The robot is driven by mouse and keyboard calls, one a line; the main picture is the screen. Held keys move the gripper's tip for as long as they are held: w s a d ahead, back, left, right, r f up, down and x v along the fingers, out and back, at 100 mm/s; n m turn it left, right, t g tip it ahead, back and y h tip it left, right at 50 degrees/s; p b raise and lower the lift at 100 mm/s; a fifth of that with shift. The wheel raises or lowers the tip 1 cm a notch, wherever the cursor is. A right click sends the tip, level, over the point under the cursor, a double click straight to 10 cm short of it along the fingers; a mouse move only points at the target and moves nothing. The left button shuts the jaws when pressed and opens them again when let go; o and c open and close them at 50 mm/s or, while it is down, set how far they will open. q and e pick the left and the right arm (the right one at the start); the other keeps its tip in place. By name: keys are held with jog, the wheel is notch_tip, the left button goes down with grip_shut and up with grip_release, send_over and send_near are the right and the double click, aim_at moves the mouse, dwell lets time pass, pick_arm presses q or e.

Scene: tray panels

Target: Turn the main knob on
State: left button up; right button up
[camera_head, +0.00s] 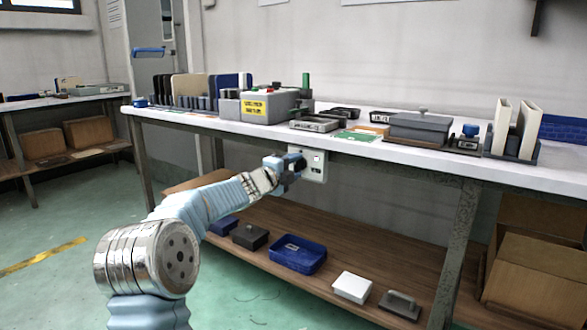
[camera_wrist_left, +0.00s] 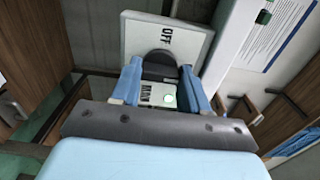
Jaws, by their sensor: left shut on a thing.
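A pale control panel (camera_head: 315,166) hangs under the front edge of the workbench. In the left wrist view the panel (camera_wrist_left: 190,38) shows an "OFF" label, a "MAIN" label and a lit green spot beside it. My left gripper (camera_head: 293,164) is at the panel's left part in the head view and covers some of it. In the left wrist view the blue fingers of my left gripper (camera_wrist_left: 160,82) are on either side of the dark main knob (camera_wrist_left: 158,62) and shut on it. The knob's pointer direction cannot be made out. My right gripper is in neither view.
The workbench top (camera_head: 350,147) above carries a grey box (camera_head: 268,106) with a yellow label, a grey lidded case (camera_head: 425,128) and upright panels in racks. A lower wooden shelf (camera_head: 262,262) holds a blue tray (camera_head: 298,254) and several boxes. A bench leg (camera_head: 455,255) stands right of the panel.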

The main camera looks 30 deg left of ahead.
pick_arm(q)
jog(key=shift+f, duration=0.15)
jog(key=o, duration=1.1)
jog(key=shift+c, duration=0.2)
jog(key=s+a, duration=0.1)
jog(key=s, duration=1.2)
jog(key=shift+s+b, duration=0.3)
jog(key=shift+s, duration=0.1)
